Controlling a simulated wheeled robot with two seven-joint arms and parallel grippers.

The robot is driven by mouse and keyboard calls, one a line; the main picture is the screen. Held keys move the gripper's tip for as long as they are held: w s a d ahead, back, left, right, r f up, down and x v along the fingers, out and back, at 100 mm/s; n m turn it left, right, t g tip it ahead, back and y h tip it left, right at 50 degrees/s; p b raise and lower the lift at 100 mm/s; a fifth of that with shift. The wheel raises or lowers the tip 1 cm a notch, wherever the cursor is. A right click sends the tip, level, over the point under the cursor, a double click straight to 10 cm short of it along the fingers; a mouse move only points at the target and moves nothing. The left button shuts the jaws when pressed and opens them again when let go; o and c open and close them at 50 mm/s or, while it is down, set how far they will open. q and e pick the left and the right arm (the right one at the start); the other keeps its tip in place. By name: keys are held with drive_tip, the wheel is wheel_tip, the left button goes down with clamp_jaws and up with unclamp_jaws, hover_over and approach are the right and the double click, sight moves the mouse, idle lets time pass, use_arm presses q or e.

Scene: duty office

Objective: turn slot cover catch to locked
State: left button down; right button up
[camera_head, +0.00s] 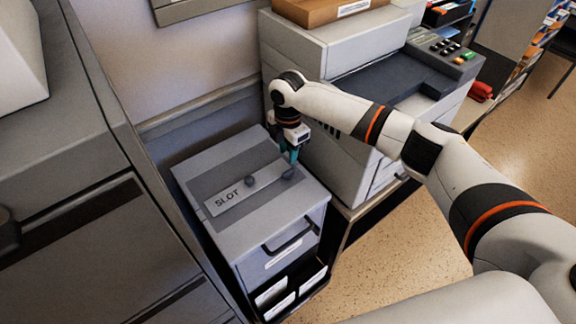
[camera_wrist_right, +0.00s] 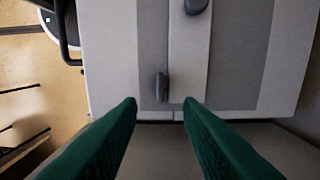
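The slot cover is a light strip marked SLOT (camera_head: 226,201), lying on the dark panel on top of a grey box. A dark round knob (camera_head: 249,180) stands on it, also in the right wrist view (camera_wrist_right: 196,5). The catch (camera_head: 288,173) is a small dark piece near the strip's right end. In the right wrist view the catch (camera_wrist_right: 161,87) points along the strip at its left edge. My right gripper (camera_head: 292,157) is above the catch. Its green fingers (camera_wrist_right: 160,104) are apart, with the catch showing beyond the gap; nothing is held. My left gripper is not in view.
The grey box (camera_head: 220,155) has a front handle (camera_head: 288,238) and labelled trays below. A large printer-like machine (camera_head: 330,60) stands close on the right, under my right arm. A grey cabinet (camera_head: 85,230) stands close on the left.

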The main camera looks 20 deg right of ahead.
sight(288, 171)
wheel_tip(288, 171, down, 8)
drive_tip(key=shift+r+p, duration=0.1)
drive_tip(key=shift+p, duration=0.4)
drive_tip(key=shift+c, duration=0.4)
clamp_jaws()
